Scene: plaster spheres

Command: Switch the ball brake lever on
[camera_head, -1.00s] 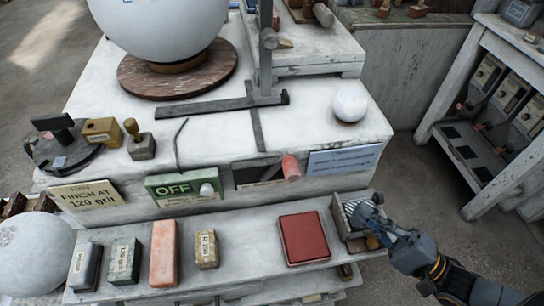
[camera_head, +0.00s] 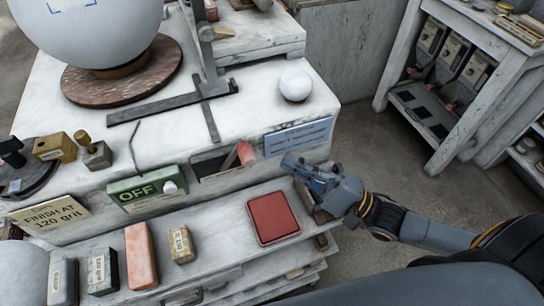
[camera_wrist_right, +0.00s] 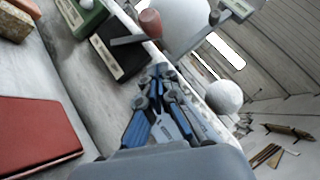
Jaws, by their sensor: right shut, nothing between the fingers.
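A lever with a red-pink handle (camera_head: 246,153) sticks out of a dark slot plate (camera_head: 215,164) on the bench's front face. The handle also shows in the right wrist view (camera_wrist_right: 150,22), just beyond my fingertips. A green box reading "OFF" (camera_head: 140,190) with a white knob (camera_head: 169,187) is left of the slot. My right gripper (camera_head: 290,163) is shut and empty, in front of the blue label, to the right of the red-pink handle and apart from it. In the right wrist view its fingertips (camera_wrist_right: 160,72) point toward the handle. My left gripper is out of view.
A small white ball (camera_head: 295,84) and a large white sphere (camera_head: 90,28) on a round wooden base stand on the bench top. A red pad (camera_head: 272,218) and several blocks lie on the lower shelf. A blue label (camera_head: 298,136) is right of the lever.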

